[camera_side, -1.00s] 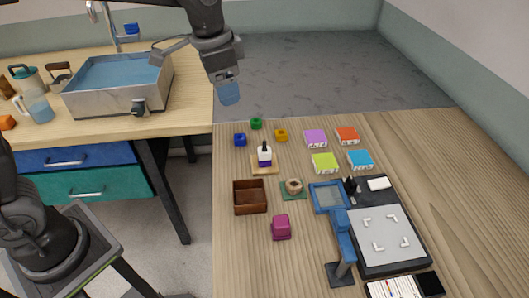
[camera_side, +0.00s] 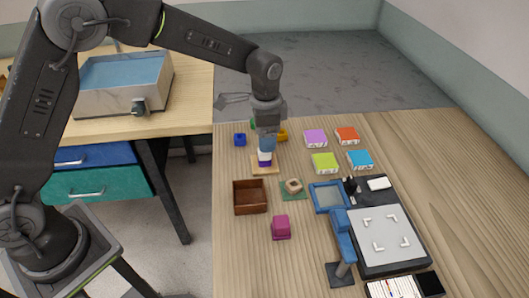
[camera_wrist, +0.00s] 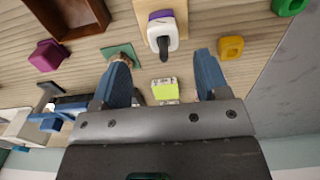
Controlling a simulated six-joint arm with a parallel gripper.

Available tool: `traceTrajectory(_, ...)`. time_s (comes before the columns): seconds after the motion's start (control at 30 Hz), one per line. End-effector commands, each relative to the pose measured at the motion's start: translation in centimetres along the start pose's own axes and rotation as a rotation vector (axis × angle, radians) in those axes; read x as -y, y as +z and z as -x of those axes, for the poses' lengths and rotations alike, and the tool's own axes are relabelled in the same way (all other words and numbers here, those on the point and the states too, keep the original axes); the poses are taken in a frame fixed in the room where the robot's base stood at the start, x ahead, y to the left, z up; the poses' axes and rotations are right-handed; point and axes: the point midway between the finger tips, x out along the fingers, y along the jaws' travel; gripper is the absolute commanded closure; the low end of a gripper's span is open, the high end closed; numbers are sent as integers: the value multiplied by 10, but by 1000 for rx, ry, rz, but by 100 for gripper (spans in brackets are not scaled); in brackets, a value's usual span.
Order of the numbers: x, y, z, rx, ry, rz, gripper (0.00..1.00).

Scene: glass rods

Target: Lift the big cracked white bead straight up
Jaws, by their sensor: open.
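A white bead (camera_side: 264,156) sits above a purple piece (camera_side: 265,163) on a small wooden board (camera_side: 257,172). In the wrist view the white bead (camera_wrist: 163,35) shows with a dark peg (camera_wrist: 164,44) through it and the purple piece (camera_wrist: 160,15) beneath. I cannot make out a crack. My gripper (camera_side: 266,146) points down, straight over the stack in the side view, its blue fingertips close to or beside the dark peg's top. In the wrist view my gripper (camera_wrist: 160,68) is open, its fingers spread wide with nothing between them. The fingers hide the peg in the side view.
A brown open box (camera_side: 250,197), a green mat (camera_side: 291,190) with a ring-like piece, and a magenta block (camera_side: 281,227) lie nearby. A blue block (camera_side: 240,139) and yellow block (camera_side: 281,135) stand behind the board. A blue lamp-like stand (camera_side: 342,238) is to the right.

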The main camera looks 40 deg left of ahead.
Motion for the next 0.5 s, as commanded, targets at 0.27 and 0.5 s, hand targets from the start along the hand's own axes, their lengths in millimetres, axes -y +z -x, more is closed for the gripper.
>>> traceTrajectory(0.27,3,1,-28,2,1,2,32)
traceTrajectory(0.5,4,1,-54,1,0,1,32)
